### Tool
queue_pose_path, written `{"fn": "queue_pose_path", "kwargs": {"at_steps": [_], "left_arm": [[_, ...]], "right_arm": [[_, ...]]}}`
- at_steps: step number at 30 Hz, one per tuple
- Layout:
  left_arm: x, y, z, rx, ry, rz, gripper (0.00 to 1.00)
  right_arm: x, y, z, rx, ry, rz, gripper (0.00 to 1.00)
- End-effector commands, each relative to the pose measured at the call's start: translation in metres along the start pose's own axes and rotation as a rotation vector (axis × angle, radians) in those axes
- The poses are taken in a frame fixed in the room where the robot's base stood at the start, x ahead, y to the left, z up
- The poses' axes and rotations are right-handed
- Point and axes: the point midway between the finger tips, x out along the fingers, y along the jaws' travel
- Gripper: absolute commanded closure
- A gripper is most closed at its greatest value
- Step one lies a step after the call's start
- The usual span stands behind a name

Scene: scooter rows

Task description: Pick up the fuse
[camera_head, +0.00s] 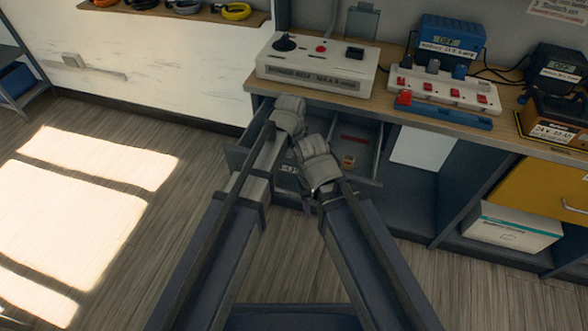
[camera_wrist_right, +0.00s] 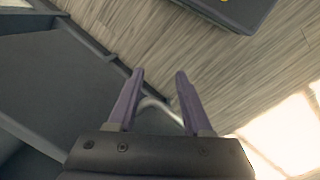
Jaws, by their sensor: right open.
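No fuse can be made out for certain. The open drawer (camera_head: 368,178) under the workbench holds a small orange-yellow item (camera_head: 348,161) and a flat red strip (camera_head: 355,139); I cannot tell whether either is the fuse. My right gripper (camera_wrist_right: 159,73) is open, its purple fingers on either side of a curved metal handle (camera_wrist_right: 160,108) at the drawer front, not closed on it. My left gripper (camera_head: 289,112) is over the drawer's left side, its fingers hidden from the head view. My arms cover part of the drawer.
On the workbench (camera_head: 400,62) stand a white control box (camera_head: 315,70), a strip with red switches (camera_head: 445,88) and blue and black battery units (camera_head: 450,40). A white box (camera_head: 510,228) sits on the lower shelf. The floor at left is clear.

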Motion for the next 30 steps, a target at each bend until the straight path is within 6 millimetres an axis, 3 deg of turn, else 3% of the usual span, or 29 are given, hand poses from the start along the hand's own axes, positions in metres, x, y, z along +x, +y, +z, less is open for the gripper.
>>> {"fn": "queue_pose_path", "kwargs": {"at_steps": [8,27,30], "left_arm": [[0.0018,0.0002,-0.0002,0.0,0.0,0.0,0.22],[0.0018,0.0002,-0.0001,0.0,0.0,0.0,0.94],[0.0018,0.0002,-0.0001,0.0,0.0,0.0,1.0]], "right_arm": [[0.0017,-0.0002,-0.0001,0.0,0.0,0.0,0.5],[0.0018,-0.0002,-0.0001,0.0,0.0,0.0,0.5],[0.0018,-0.0002,-0.0001,0.0,0.0,0.0,0.5]]}}
